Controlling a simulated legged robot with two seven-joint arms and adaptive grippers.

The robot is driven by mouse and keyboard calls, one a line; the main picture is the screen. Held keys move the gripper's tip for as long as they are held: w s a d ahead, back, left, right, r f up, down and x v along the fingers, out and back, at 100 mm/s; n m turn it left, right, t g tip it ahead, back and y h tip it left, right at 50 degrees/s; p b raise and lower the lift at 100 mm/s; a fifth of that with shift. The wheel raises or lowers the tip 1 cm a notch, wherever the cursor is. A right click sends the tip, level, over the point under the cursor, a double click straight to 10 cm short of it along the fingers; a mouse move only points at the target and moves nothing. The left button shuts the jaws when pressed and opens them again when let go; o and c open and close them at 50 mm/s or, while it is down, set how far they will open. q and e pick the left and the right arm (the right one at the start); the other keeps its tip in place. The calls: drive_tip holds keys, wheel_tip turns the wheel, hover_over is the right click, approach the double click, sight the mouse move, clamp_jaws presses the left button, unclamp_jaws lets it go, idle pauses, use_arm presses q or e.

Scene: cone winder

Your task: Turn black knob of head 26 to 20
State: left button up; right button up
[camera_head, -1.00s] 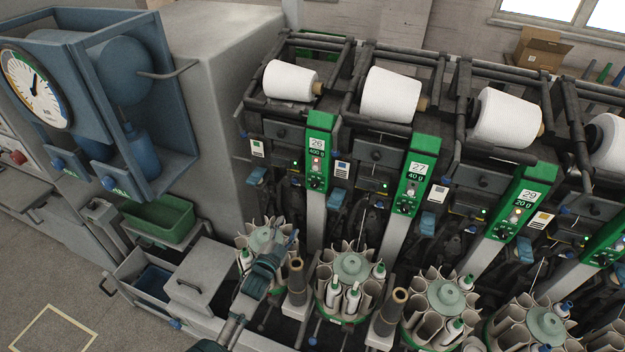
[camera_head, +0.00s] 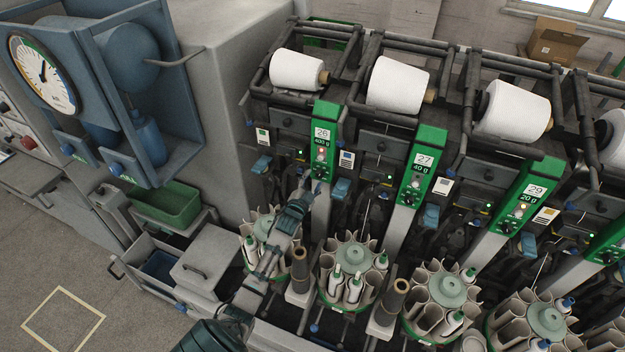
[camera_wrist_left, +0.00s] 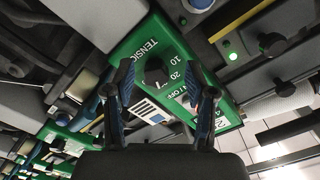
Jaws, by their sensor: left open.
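Head 26 is a green panel (camera_head: 324,130) marked 26 and 600 g, near the middle of the head view. Its black knob (camera_head: 319,170) is low on the panel. My left gripper (camera_head: 310,190) is just below this knob. In the left wrist view, the black knob (camera_wrist_left: 156,70) stands on the green panel (camera_wrist_left: 137,45), beside the word TENSION and a scale with 10 and 20. The open fingers of my left gripper (camera_wrist_left: 166,82) are on either side of the knob, apart from it. I cannot tell which mark the knob points to. My right gripper is out of view.
Round bobbin magazines (camera_head: 350,258) and brown tubes (camera_head: 300,268) stand below. Black levers and blue parts crowd both sides of head 26's panel.

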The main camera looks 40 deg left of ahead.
use_arm(q)
drive_tip(key=shift+w+d+r, duration=0.4)
drive_tip(key=shift+w+d, duration=0.1)
drive_tip(key=shift+d, duration=0.55)
drive_tip(key=shift+r, duration=0.15)
drive_tip(key=shift+a, duration=0.3)
drive_tip(key=c, duration=0.4)
drive_tip(key=shift+a+f, duration=0.35)
drive_tip(key=shift+a, duration=0.25)
clamp_jaws()
drive_tip(key=shift+d, duration=0.3)
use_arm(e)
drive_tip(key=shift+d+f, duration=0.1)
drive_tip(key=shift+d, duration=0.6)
